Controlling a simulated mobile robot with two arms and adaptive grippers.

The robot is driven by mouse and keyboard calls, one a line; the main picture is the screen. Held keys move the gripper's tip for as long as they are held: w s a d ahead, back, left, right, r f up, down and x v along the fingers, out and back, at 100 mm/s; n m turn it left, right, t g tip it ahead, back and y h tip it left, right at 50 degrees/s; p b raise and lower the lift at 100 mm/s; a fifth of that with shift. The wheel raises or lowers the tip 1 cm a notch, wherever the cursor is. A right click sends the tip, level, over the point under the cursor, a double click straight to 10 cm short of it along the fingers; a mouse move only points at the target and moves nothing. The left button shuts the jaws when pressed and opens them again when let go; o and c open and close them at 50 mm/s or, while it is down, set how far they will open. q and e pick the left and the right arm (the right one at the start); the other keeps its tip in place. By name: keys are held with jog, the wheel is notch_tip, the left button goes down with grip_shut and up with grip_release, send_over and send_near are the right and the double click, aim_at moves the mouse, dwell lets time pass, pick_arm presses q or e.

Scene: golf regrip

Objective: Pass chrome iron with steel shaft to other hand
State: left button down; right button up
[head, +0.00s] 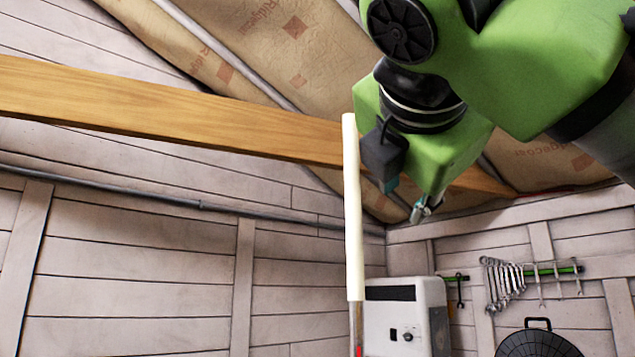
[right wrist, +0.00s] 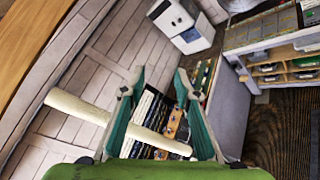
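The golf club shows its long cream grip (head: 353,215) standing nearly upright in the middle of the head view, with a short piece of steel shaft (head: 356,325) below it. The club head is out of frame. My right gripper (head: 420,209) is just right of the grip, fingers partly hidden by its own body. In the right wrist view, my right gripper (right wrist: 160,74) has its teal fingers spread apart. The cream grip (right wrist: 75,107) runs slantwise across the finger area; I cannot tell whether it lies between the fingers or touches them. My left gripper is out of view.
A wooden beam (head: 170,107) crosses above, in front of the plank wall. A white cabinet (head: 395,318) stands behind the club. Wrenches (head: 505,280) hang at the right. A workbench with drawers (right wrist: 270,60) shows in the wrist view. Free air lies left of the club.

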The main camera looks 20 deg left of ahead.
jog(key=s+r+n+t, duration=0.1)
jog(key=s+r, duration=0.1)
jog(key=s, duration=0.4)
jog(key=n+h, duration=0.4)
jog(key=n, duration=0.3)
send_near(356, 218)
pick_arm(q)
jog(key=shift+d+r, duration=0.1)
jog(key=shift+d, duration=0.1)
pick_arm(e)
jog(key=shift+t, duration=0.3)
jog(key=w, duration=0.6)
jog(key=w+d, duration=0.1)
jog(key=w, duration=0.2)
jog(key=shift+w+f, duration=0.2)
jog(key=shift+f, duration=0.05)
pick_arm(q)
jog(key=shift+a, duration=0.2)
pick_arm(e)
jog(key=shift+w+d, duration=0.1)
jog(key=shift+w, duration=0.35)
